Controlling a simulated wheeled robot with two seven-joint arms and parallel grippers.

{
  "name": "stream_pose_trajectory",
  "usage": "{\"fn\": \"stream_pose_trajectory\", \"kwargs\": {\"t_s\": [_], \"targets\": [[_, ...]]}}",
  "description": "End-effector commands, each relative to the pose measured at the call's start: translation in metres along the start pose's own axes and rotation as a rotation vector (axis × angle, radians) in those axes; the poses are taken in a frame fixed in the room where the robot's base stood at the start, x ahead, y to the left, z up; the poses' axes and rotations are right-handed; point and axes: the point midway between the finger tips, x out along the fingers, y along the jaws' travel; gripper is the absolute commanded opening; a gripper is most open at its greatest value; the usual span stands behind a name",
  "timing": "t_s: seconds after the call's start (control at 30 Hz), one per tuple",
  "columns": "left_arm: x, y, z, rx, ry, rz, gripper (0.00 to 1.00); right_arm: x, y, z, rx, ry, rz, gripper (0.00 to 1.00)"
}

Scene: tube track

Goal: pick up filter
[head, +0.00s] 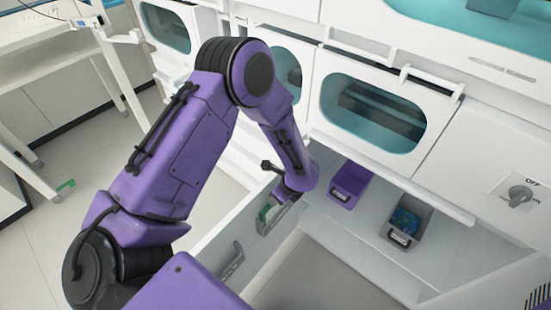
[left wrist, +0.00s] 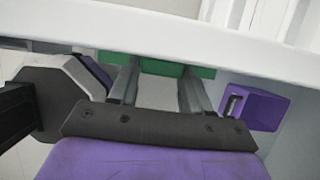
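No object is clearly identifiable as the filter. A green piece (left wrist: 203,73) lies at the tips of my left gripper (left wrist: 158,75) in the left wrist view, below a white edge. My left gripper's two fingers are apart, with a pale gap between them; I cannot tell whether they touch the green piece. In the head view, my left arm reaches down to the white panel with grey handles, and its wrist hides most of the gripper. A bit of green (head: 264,212) shows beside it. My right gripper is not in view.
A purple bin (head: 347,187) and a grey bin (head: 399,240) with blue-green contents (head: 406,221) stand on the pale shelf (head: 455,243) under windowed cabinets. The purple bin also shows in the left wrist view (left wrist: 262,108). The white panel (head: 222,238) edges the shelf area. A knob (head: 519,195) is at right.

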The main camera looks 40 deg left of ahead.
Motion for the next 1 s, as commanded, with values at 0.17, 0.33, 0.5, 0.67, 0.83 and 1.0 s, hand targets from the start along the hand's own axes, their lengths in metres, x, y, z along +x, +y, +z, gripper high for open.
{"fn": "stream_pose_trajectory", "kwargs": {"t_s": [0.17, 0.33, 0.5, 0.67, 0.83, 1.0], "targets": [[0.000, 0.000, 0.000, 0.000, 0.000, -0.001, 0.14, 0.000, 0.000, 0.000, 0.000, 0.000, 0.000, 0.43], [-0.001, 0.000, 0.000, 0.000, 0.000, -0.001, 0.14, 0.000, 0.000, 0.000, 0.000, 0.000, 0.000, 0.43], [-0.010, -0.001, 0.004, 0.000, -0.001, -0.003, 0.14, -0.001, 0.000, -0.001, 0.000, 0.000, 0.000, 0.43], [-0.037, -0.002, 0.015, -0.002, 0.000, -0.005, 0.14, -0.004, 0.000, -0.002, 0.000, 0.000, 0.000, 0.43], [-0.074, -0.002, 0.031, -0.002, -0.001, -0.005, 0.14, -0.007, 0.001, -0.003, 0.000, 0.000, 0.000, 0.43], [-0.113, -0.001, 0.047, -0.003, 0.000, -0.005, 0.14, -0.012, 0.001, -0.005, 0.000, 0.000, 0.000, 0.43]]}}
